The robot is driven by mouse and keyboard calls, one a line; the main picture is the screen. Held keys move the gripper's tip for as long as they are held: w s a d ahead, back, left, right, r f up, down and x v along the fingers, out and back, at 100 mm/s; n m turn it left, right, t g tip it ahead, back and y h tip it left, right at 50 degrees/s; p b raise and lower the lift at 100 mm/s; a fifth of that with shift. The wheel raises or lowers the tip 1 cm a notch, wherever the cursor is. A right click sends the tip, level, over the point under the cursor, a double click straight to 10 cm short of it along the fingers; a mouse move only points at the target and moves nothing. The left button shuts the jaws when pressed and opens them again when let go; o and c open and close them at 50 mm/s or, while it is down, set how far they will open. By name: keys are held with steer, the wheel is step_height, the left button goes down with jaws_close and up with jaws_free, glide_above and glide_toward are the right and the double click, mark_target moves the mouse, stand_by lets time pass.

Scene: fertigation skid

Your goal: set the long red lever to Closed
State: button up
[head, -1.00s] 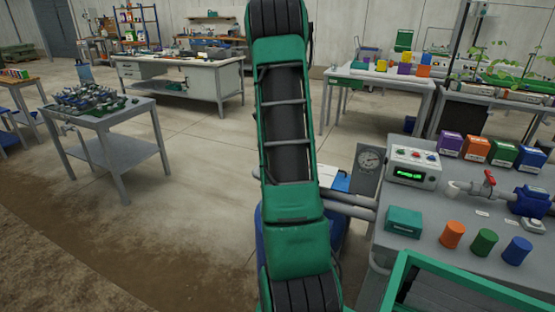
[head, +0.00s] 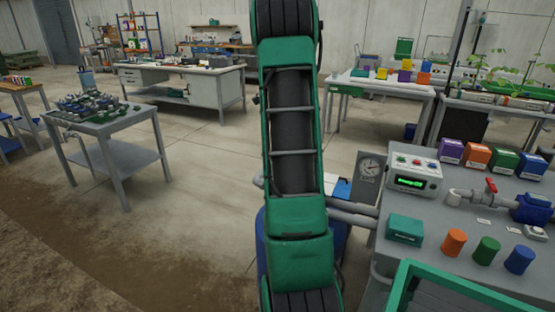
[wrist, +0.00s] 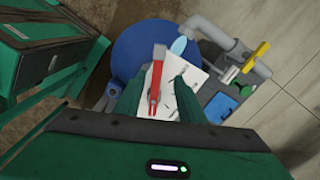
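A red lever (head: 491,186) stands up from a valve on the grey pipe at the right of the bench in the head view. In the wrist view a long, narrow red piece (wrist: 157,82) with a forked near end shows over a white sheet. I cannot tell whether it is the same lever. My gripper (wrist: 160,85) shows in the wrist view as two green fingers, apart, either side of this red piece. I see no clear contact with it. My gripper is not visible in the head view, where my green arm fills the middle.
A blue drum (wrist: 138,45) and a pipe with a yellow handle (wrist: 257,56) are close by. The bench carries a control box (head: 413,175), coloured boxes (head: 477,156) and several coloured cylinders (head: 487,250). A green frame (head: 450,282) is at the front. Open floor lies left.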

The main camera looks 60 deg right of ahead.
steer(key=shift+w+r, duration=0.1)
steer(key=shift+r, duration=1.2)
steer(key=s+a+r+n, duration=0.25)
steer(key=a+n, duration=0.25)
steer(key=a, duration=0.5)
steer(key=s+a+r+n, duration=0.1)
steer(key=s+a+n, duration=0.3)
steer(key=a, duration=0.7)
steer(key=s+a+f+n, duration=0.2)
steer(key=s+a+n, duration=0.4)
steer(key=a+n, duration=0.1)
steer(key=s+a+f+n, duration=0.3)
steer(key=s+a+n, duration=0.4)
steer(key=a, duration=0.1)
steer(key=shift+s+a, duration=0.2)
steer(key=shift+a, duration=0.15)
steer(key=shift+d, duration=0.1)
steer(key=shift+c, duration=0.6)
